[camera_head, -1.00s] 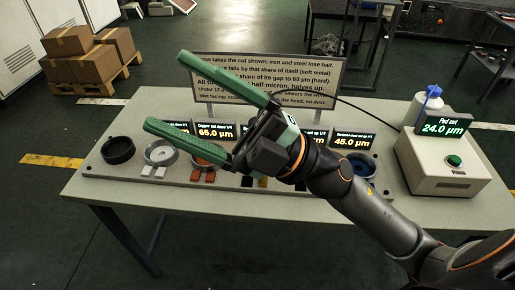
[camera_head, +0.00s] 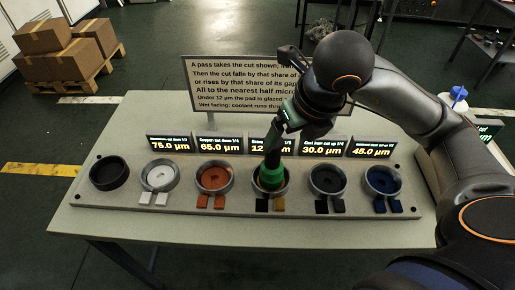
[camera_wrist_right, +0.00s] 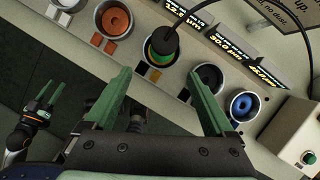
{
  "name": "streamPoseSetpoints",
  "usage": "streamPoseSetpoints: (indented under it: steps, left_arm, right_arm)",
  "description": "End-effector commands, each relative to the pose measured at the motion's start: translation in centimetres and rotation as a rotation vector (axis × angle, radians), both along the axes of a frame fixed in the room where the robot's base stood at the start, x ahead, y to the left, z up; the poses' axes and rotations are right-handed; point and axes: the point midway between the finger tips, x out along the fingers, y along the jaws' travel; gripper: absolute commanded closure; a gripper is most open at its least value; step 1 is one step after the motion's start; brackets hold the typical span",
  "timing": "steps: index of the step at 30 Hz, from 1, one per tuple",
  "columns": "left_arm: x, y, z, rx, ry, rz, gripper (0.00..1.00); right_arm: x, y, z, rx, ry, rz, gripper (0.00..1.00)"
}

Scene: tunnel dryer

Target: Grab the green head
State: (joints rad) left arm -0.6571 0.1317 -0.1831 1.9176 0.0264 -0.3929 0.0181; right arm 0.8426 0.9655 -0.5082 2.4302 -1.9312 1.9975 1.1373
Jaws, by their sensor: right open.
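The green head (camera_head: 268,182) sits in the fourth ring from the left on the grey rack, with a dark stem rising from it. In the right wrist view the green head (camera_wrist_right: 158,48) lies beyond my fingertips, roughly centred between them, with a black handle or stem over it. My right gripper (camera_head: 284,120) is above and behind the green head in the head view. In the wrist view my right gripper (camera_wrist_right: 160,73) is open and empty, apart from the head. My left gripper (camera_wrist_right: 47,92) shows at the left of the wrist view, its green fingers apart.
The rack (camera_head: 140,203) holds several rings, with black, white, orange and blue ones around the green. Small displays (camera_head: 226,145) and a text sign (camera_head: 235,85) stand behind. A box with a green button (camera_wrist_right: 308,158) is at the right. The bench front is clear.

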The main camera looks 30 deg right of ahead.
Motion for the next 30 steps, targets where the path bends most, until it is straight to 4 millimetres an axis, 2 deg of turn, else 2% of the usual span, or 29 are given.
streamPoseSetpoints:
  steps: [5, 12, 22, 30]
  left_arm:
    - [-0.4, 0.0, -0.6, 0.0, 0.009, 0.0, 0.5]
    - [-1.5, 0.0, -1.9, 0.001, 0.034, -0.001, 0.5]
    - [-1.4, 0.0, -1.7, 0.001, 0.032, 0.0, 0.5]
    - [-1.2, -0.1, -1.2, -0.001, 0.026, 0.0, 0.5]
  right_arm:
    - [0.3, -0.4, -0.8, -0.014, 0.0, -0.013, 0.11]
    - [1.9, -0.6, -4.8, -0.015, 0.004, -0.013, 0.11]
    - [3.4, -0.7, -7.3, -0.013, 0.001, -0.013, 0.11]
    - [5.4, -0.9, -10.6, -0.014, 0.0, -0.012, 0.11]
